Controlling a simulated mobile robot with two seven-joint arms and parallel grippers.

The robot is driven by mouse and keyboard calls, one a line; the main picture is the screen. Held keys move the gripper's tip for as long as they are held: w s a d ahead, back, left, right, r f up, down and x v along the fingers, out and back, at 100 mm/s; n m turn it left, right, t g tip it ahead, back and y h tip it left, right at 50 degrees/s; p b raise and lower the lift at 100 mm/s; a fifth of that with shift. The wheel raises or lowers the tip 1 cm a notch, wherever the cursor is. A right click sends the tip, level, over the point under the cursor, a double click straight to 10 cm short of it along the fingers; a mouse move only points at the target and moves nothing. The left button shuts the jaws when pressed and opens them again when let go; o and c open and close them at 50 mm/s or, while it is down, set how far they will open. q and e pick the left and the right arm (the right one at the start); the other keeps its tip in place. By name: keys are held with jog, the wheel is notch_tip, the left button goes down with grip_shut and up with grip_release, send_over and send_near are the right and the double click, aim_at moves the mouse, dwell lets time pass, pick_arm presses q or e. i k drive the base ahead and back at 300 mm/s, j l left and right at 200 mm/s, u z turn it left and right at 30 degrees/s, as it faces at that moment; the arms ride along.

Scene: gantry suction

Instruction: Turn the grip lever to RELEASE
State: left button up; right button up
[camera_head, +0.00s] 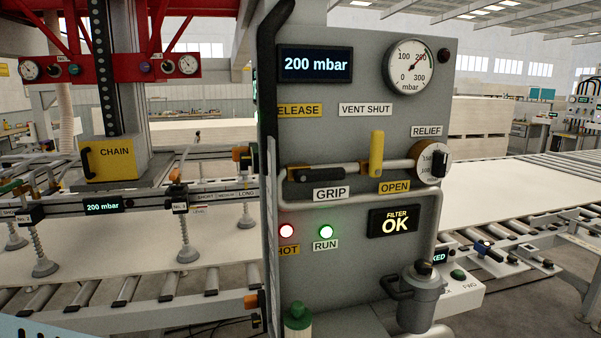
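The grip lever (316,174) is a black handle on the grey control panel (350,270). It lies about level along the pipe, just above the GRIP label (331,194). The RELEASE label (299,111) is yellow, higher on the panel, with its left end cut off by the panel's edge. The lever's pivot is near the panel's left edge. Neither of my grippers shows in the head view, and nothing is seen touching the lever.
A yellow lever (376,153) stands upright to the right, between VENT SHUT and OPEN labels. A relief knob (432,163) is beyond it. The display (315,64) reads 200 mbar. Suction cups (187,253) rest over a pale board at left.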

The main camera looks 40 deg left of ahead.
aim_at(306, 175)
jog(key=i+l+u, duration=0.15)
jog(key=u, duration=0.2)
jog(key=i+l+u, duration=0.15)
jog(key=u, duration=0.2)
jog(key=i+l+u, duration=0.15)
jog(key=u, duration=0.2)
jog(key=i+l+u, duration=0.15)
jog(key=l+u, duration=0.8)
jog(key=l, duration=0.2)
